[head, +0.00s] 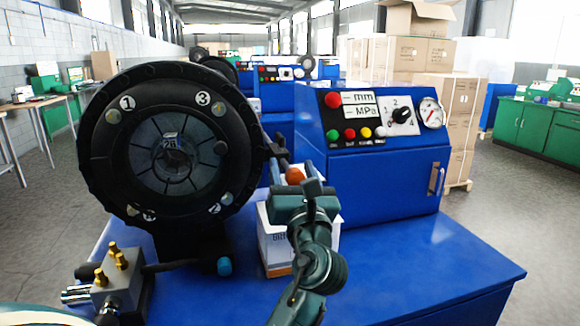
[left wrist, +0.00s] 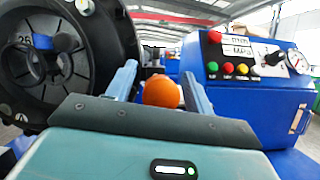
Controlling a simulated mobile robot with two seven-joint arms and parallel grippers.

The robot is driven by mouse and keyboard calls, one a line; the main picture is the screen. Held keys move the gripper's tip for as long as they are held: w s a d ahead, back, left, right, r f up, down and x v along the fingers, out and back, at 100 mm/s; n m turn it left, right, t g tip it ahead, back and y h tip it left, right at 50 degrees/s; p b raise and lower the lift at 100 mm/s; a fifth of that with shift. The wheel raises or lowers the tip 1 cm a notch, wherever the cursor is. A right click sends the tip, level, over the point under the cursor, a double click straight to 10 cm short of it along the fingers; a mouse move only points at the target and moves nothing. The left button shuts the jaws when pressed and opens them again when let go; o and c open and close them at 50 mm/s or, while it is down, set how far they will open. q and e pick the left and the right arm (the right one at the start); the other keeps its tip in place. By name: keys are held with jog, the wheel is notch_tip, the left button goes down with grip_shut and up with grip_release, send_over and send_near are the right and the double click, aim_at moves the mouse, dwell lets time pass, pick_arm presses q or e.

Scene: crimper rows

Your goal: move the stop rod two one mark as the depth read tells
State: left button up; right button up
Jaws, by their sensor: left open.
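The black round crimper head (head: 92,150) stands at the left with numbered discs around its face; 1, 3 and 2 are readable. An orange ball knob (head: 295,175) shows right of it, and again in the left wrist view (left wrist: 161,92). It may be the end of a stop rod; marks on a rod cannot be made out. My left gripper (head: 291,164) is open, its blue fingers on either side of the knob; contact cannot be told. The mm and MPa readout (head: 358,105) sits on the blue cabinet; no figures are legible. My right gripper is not in view.
The blue cabinet (head: 385,185) carries coloured buttons, a selector knob (head: 402,116) and a gauge (head: 431,113). A white carton (head: 272,245) stands under the gripper. A brass-fitted block (head: 122,283) is at front left. The blue bench top (head: 430,265) is clear at right.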

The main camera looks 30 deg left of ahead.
pick_arm(q)
jog(key=shift+w+a+r, duration=0.1)
jog(key=shift+c, duration=0.5)
grip_shut()
